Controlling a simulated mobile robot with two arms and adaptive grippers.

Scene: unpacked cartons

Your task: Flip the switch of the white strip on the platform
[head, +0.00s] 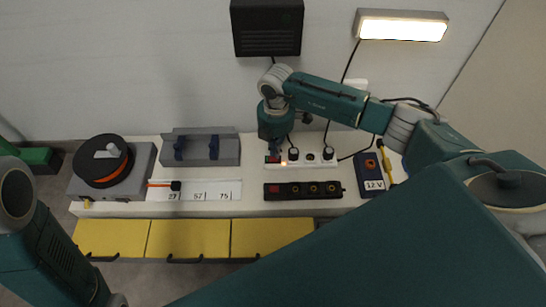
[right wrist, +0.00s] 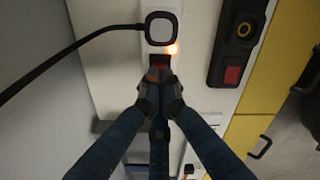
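The white strip (head: 328,162) lies on the white platform (head: 254,203), with black plugs in its sockets. My right gripper (head: 274,152) points down over that switch. In the right wrist view, the fingertips of my right gripper (right wrist: 159,84) are together, with nothing held, close to the switch (right wrist: 159,62) and partly covering it. I cannot tell whether they touch it. My left gripper is not in view.
A black strip (head: 325,189) with a red switch lies in front of the white one. A blue 12 V box (head: 369,180) is to the right. A grey holder (head: 227,158) and a cable reel (head: 101,160) are to the left. Yellow drawers (head: 190,238) are below.

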